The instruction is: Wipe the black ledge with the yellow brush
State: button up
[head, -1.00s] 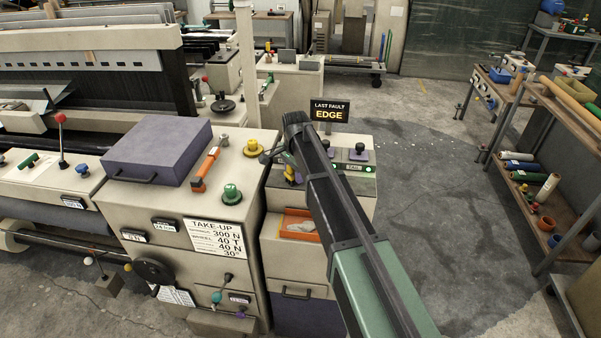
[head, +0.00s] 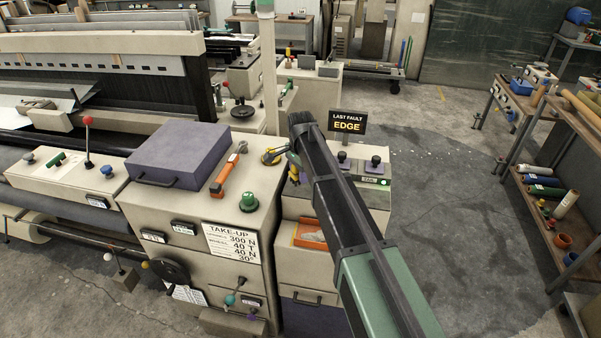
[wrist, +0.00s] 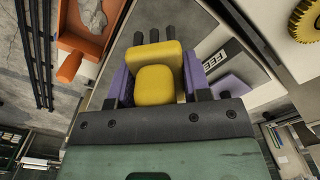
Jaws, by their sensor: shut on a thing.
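My gripper (wrist: 158,85) is shut on the yellow brush (wrist: 160,78), with purple jaws on either side of it in the wrist view. Several short black pieces stick out beyond the brush. My arm hides most of the gripper there. I cannot clearly make out the black ledge or tell whether the brush touches anything.
An orange tray (head: 310,235) with a grey piece in it also shows in the wrist view (wrist: 80,45). A green knob (head: 249,201), an orange-handled tool (head: 226,174) and a purple box (head: 179,155) are on the cabinet. The "LAST FAULT EDGE" sign (head: 347,122) stands behind. Open floor lies right.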

jog(key=shift+r+p, duration=0.7)
jog(key=shift+r, duration=0.5)
notch_tip(320, 180, up, 3)
jog(key=p, duration=0.3)
jog(key=shift+r, duration=0.15)
